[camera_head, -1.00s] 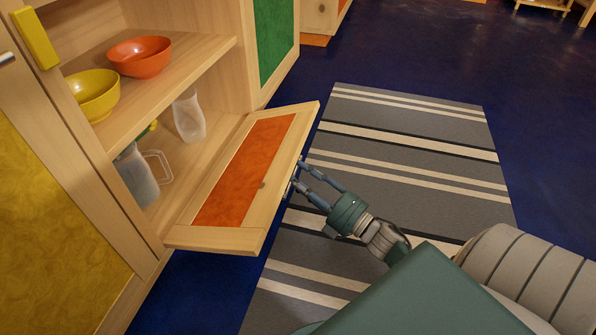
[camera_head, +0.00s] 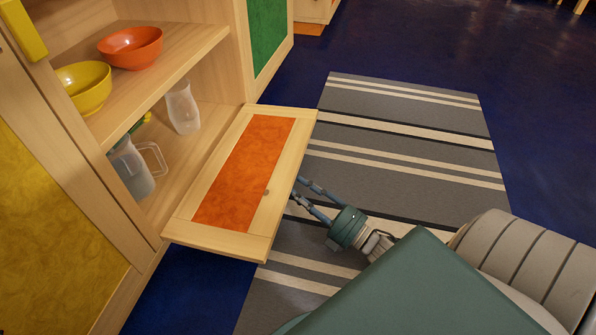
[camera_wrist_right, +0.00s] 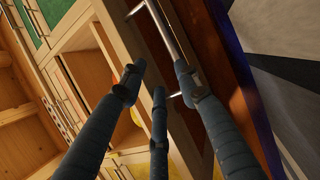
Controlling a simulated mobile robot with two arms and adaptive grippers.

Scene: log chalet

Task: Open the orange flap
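The orange flap (camera_head: 240,180) is a wooden frame with an orange panel, hinged along its lower edge at the cupboard. It is folded down and out, close to level, with its inner face up. My right gripper (camera_head: 298,188) is at the flap's outer edge, partly hidden by it. In the right wrist view, the gripper's fingers (camera_wrist_right: 158,80) are spread apart. The metal bar handle (camera_wrist_right: 167,32) on the flap's outer face runs between the fingers; I cannot tell whether they touch it. My left gripper is not in view.
The opened compartment holds a clear pitcher (camera_head: 133,168) and a glass carafe (camera_head: 183,108). An orange bowl (camera_head: 131,48) and a yellow bowl (camera_head: 83,86) stand on the shelf above. A striped rug (camera_head: 400,135) covers the floor beside the flap, with clear blue floor beyond.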

